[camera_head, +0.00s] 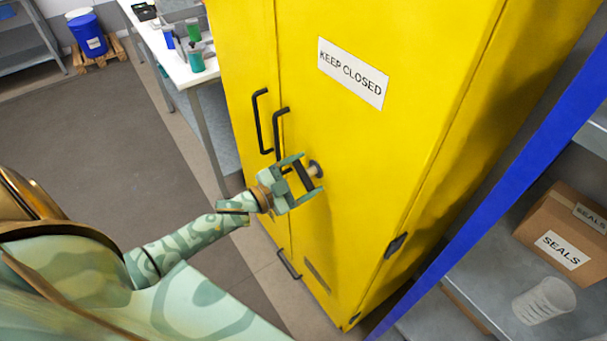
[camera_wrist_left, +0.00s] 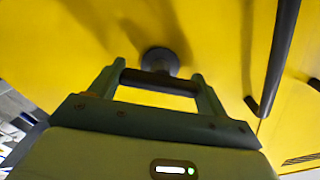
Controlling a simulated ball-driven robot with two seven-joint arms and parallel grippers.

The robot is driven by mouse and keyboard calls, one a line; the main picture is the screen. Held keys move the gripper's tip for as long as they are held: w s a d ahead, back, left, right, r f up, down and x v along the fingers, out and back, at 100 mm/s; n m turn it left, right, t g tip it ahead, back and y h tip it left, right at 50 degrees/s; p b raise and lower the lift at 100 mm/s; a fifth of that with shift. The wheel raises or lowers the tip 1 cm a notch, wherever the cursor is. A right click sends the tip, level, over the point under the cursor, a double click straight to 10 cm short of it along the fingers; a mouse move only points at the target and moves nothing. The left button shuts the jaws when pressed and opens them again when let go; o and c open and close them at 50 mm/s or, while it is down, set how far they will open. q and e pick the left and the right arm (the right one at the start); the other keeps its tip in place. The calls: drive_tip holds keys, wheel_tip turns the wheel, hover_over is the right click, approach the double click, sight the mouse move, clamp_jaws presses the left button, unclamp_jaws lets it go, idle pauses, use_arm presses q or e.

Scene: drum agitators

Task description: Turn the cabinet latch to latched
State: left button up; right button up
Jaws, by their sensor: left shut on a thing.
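The yellow cabinet (camera_head: 345,135) fills the middle of the head view, its doors shut, with a "KEEP CLOSED" label on it. The cabinet latch (camera_head: 315,169) is a dark round boss with a dark bar handle on the door, right of the long black door handles. In the left wrist view the latch (camera_wrist_left: 160,61) shows its boss on the yellow door, and its bar lies across between my fingers. My left gripper (camera_head: 303,180) is shut on the latch handle; it also shows in the left wrist view (camera_wrist_left: 158,85). My right gripper is not in view.
Black door handles (camera_head: 262,122) stand out close to the left of my gripper. A blue-edged shelf (camera_head: 500,180) with a "SEALS" box (camera_head: 563,240) and a clear beaker (camera_head: 544,300) is at right. A white bench (camera_head: 178,62) stands behind left. The floor at left is clear.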

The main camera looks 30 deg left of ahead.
use_arm(q)
drive_tip(key=m+b, duration=0.1)
drive_tip(key=m, duration=0.4)
drive_tip(key=shift+f+m, duration=0.1)
drive_tip(key=shift+m, duration=0.2)
drive_tip(key=m+b, duration=0.1)
drive_tip(key=m, duration=0.4)
drive_tip(key=shift+m, duration=0.4)
drive_tip(key=o, duration=1)
drive_tip(key=b+v, duration=0.1)
drive_tip(key=v, duration=1.5)
drive_tip(key=shift+s, duration=0.15)
